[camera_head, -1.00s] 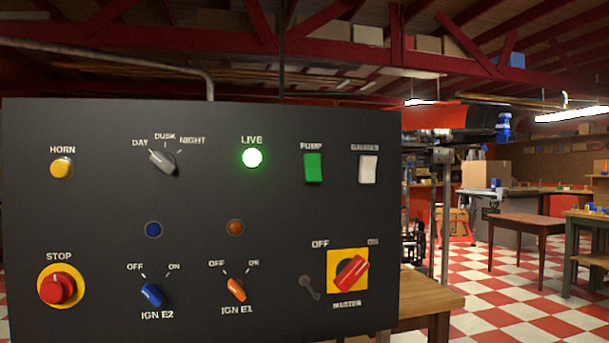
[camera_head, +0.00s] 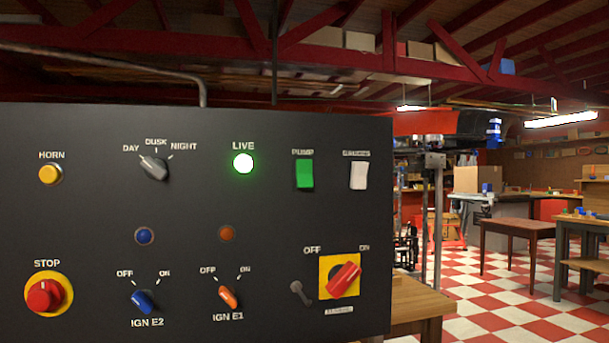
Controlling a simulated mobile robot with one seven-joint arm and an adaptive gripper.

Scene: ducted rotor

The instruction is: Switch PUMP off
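The PUMP switch (camera_head: 305,174) is a green rocker in the upper right part of a dark control panel (camera_head: 90,215). Its label stands just above it. Which way the rocker is tipped is too small to tell. My gripper does not show in the head view, and nothing covers the switch.
A white rocker (camera_head: 358,175) sits right of PUMP. The LIVE lamp (camera_head: 243,163) glows green to its left. Below are the red MASTER switch (camera_head: 343,279), a small metal toggle (camera_head: 299,292) and the orange IGN E1 knob (camera_head: 228,297). A wooden bench (camera_head: 425,300) stands behind the panel.

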